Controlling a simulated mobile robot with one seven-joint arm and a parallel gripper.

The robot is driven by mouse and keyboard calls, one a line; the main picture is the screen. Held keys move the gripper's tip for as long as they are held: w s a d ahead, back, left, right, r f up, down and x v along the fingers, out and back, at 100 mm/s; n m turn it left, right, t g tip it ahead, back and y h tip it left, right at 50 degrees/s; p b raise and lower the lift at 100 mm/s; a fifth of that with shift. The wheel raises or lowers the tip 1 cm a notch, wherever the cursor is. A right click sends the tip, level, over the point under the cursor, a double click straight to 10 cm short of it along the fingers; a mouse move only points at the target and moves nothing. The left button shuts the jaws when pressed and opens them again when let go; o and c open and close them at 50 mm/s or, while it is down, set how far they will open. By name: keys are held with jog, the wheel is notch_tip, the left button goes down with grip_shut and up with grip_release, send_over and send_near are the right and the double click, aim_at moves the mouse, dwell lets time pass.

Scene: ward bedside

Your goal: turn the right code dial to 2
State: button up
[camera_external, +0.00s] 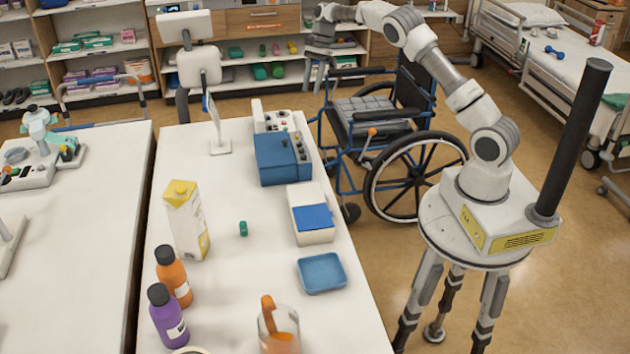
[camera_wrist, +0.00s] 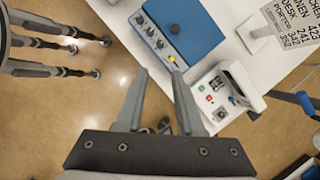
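The blue box (camera_external: 283,160) stands near the right edge of the white table. In the wrist view the same blue box (camera_wrist: 187,30) shows a row of three dark dials along one edge and a yellow knob (camera_wrist: 172,60). The dial closest to the yellow knob is an end dial (camera_wrist: 159,44); the dial settings are too small to read. My gripper (camera_wrist: 159,75) is open and empty, its fingertips apart from the box and dials. In the external view my gripper (camera_external: 320,60) is at the back, beyond the table's right edge.
A white device (camera_wrist: 222,95) with red and green buttons stands beside the blue box. A code sign (camera_wrist: 290,22) on a stand is close. A wheelchair (camera_external: 400,150) stands right of the table. A carton (camera_external: 187,215), bottles and a blue tray (camera_external: 322,273) occupy the front.

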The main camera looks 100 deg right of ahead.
aim_at(299, 143)
jog(key=x, duration=1.7)
jog(key=shift+f, duration=0.2)
grip_shut()
